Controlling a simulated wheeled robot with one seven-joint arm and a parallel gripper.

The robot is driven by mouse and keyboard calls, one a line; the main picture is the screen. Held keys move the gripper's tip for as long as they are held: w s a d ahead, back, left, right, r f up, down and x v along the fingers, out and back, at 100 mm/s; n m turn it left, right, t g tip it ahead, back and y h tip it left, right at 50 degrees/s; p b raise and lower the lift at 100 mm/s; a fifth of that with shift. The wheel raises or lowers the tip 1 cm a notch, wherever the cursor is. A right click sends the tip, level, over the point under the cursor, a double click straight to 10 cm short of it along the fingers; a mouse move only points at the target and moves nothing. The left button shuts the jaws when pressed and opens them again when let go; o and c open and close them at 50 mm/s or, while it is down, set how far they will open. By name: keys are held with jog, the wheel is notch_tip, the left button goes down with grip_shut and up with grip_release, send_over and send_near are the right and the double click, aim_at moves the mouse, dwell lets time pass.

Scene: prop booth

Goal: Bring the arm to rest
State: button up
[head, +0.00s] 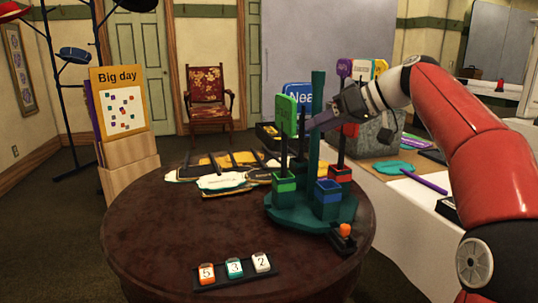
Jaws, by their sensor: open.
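My red and white arm reaches in from the right in the head view. My gripper (318,121) is at its end, above the teal stand (300,217) on the round brown table (150,222). It points left, close to the stand's tall teal post (317,90) and a green sign (286,115). I see nothing held in it. The fingertips are small and partly lost against the post, and I cannot tell whether they touch it. The stand bears green, blue and red cups, and sign sticks rise from some of them.
Flat paddle-shaped signs (222,181) lie at the table's back. A black strip with numbered tiles (235,269) lies at the front, and an orange-topped black piece (343,238) is beside the stand. A white-topped table (410,205) with a grey box stands right. The table's left side is clear.

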jog(key=s+a+f+m+h, duration=0.3)
jog(key=s+a+f+h, duration=0.2)
jog(key=s+f, duration=0.4)
jog(key=s+d+f+m+h, duration=0.2)
jog(key=s+d+f, duration=0.2)
jog(key=s+f, duration=0.5)
jog(key=s+d+f+m+h, duration=0.3)
jog(key=s+f, duration=0.7)
jog(key=s, duration=0.4)
jog(key=shift+d, duration=0.65)
